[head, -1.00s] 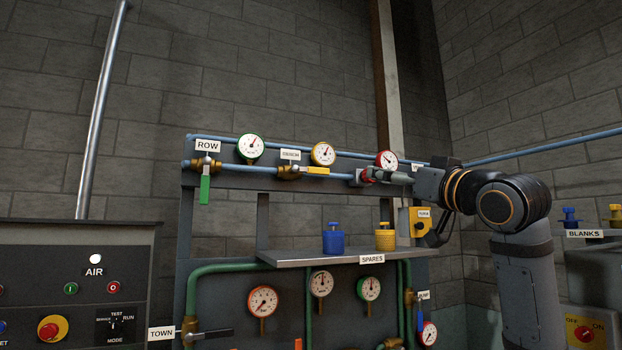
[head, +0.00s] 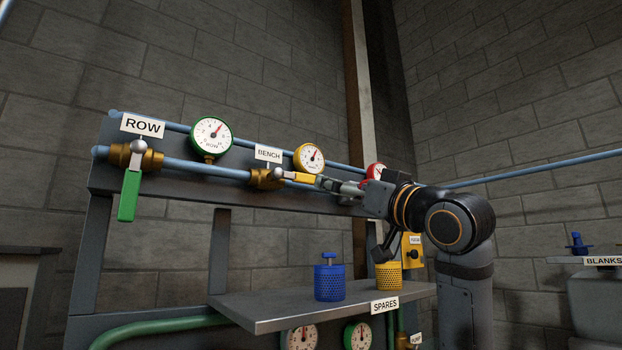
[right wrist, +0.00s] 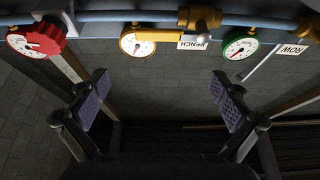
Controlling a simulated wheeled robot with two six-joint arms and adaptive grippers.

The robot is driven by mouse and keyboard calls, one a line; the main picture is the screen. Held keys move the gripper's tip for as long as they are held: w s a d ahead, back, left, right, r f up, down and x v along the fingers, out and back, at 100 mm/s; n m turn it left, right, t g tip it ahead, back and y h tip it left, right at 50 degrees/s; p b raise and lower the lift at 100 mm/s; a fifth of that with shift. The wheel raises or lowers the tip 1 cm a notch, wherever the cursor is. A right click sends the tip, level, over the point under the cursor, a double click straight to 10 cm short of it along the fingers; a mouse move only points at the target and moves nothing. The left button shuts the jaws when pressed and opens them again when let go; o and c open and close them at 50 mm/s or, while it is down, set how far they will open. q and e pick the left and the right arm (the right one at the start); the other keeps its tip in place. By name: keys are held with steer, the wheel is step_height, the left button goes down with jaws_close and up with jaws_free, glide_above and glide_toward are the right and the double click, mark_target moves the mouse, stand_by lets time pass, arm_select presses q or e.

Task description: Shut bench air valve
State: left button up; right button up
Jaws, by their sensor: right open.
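The bench air valve (head: 263,178) is a brass body on the blue pipe under the BENCH label (head: 268,154). Its yellow handle (head: 306,178) points right, along the pipe. My right gripper (head: 322,183) comes in from the right, with its tips by the handle's free end; contact cannot be told in the head view. In the right wrist view the two pads of my right gripper (right wrist: 160,85) are wide apart with nothing between them. The brass valve (right wrist: 200,18) appears beyond them, upside down. My left gripper is not in view.
The ROW valve (head: 138,155) with a hanging green handle is to the left. Green, yellow (head: 309,158) and red gauges line the panel. Below, a SPARES shelf (head: 290,308) holds a blue pot (head: 329,280) and a yellow pot (head: 388,275).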

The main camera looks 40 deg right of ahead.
steer(key=p, duration=0.2)
glide_toward(309, 177)
steer(key=w+r, duration=0.1)
steer(key=x, duration=0.1)
steer(key=p+x, duration=0.1)
steer(key=x, duration=0.1)
steer(key=shift+w+d+f, duration=0.1)
steer(key=shift+w+f, duration=0.15)
steer(key=p+x, duration=0.2)
steer(key=x, duration=0.1)
steer(key=shift+w+f, duration=0.15)
steer(key=shift+w, duration=0.2)
steer(key=shift+s, duration=0.1)
steer(key=shift+c, duration=2.5)
steer(key=shift+s, duration=0.3)
steer(key=c, duration=0.5)
steer(key=shift+s+r, duration=0.2)
steer(key=shift+s, duration=0.05)
steer(key=c, duration=0.5)
jaws_close()
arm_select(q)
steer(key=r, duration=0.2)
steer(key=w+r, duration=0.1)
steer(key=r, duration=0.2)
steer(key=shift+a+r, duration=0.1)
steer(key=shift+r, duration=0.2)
arm_select(e)
steer(key=shift+w+f, duration=0.1)
